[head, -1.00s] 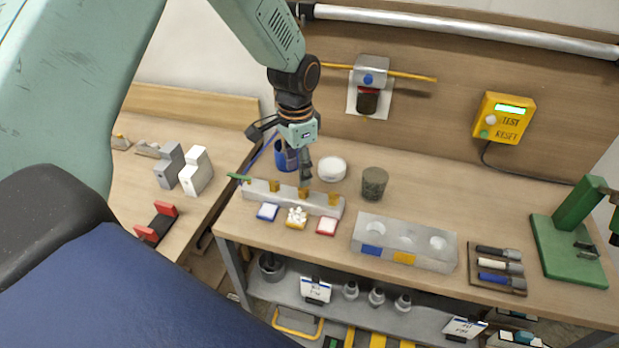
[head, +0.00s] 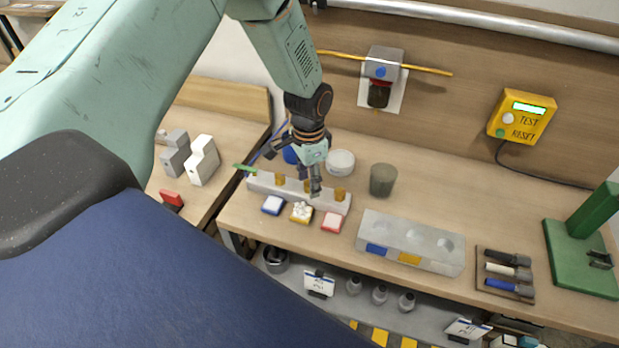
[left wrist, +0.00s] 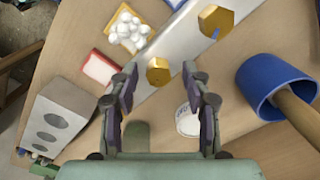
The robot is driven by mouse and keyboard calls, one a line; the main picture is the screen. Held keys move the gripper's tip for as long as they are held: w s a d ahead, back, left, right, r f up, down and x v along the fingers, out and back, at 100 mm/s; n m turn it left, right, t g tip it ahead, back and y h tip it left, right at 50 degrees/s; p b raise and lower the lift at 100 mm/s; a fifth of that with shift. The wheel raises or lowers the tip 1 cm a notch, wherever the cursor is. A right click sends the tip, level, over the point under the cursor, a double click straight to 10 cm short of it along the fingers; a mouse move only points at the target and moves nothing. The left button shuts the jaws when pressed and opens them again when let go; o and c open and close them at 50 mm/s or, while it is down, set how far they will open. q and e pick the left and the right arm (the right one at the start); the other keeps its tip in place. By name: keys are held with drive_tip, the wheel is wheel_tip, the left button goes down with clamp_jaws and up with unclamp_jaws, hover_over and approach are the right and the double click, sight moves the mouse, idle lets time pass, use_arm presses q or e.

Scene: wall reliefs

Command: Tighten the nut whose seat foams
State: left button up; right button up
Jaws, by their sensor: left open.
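A pale metal bar (head: 262,184) with brass nuts stands on the bench; it crosses the left wrist view (left wrist: 186,48). In front of it lie a blue-edged pad (head: 272,205), a yellow pad heaped with white foam (head: 301,211) and a red pad (head: 332,222). The foam is in front of the middle nut (left wrist: 215,20). My right gripper is out of view.
Behind the bar stand a blue cup (left wrist: 268,84) with a wooden handle, a white round container (head: 341,162) and a grey cup (head: 383,180). A block with round hollows (head: 410,240) is to the right, then a tool tray (head: 504,274) and a green stand (head: 580,255).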

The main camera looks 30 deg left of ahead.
use_arm(q)
drive_tip(key=shift+a+f, duration=0.1)
drive_tip(key=shift+f, duration=0.1)
drive_tip(key=shift+s+d+r, duration=0.15)
drive_tip(key=shift+d+r, duration=0.05)
drive_tip(key=shift+c, duration=0.2)
drive_tip(key=shift+d, duration=0.1)
drive_tip(key=shift+c, duration=0.7)
drive_tip(key=shift+a+f, duration=0.15)
drive_tip(key=shift+a, duration=0.05)
drive_tip(key=c, duration=0.5)
clamp_jaws()
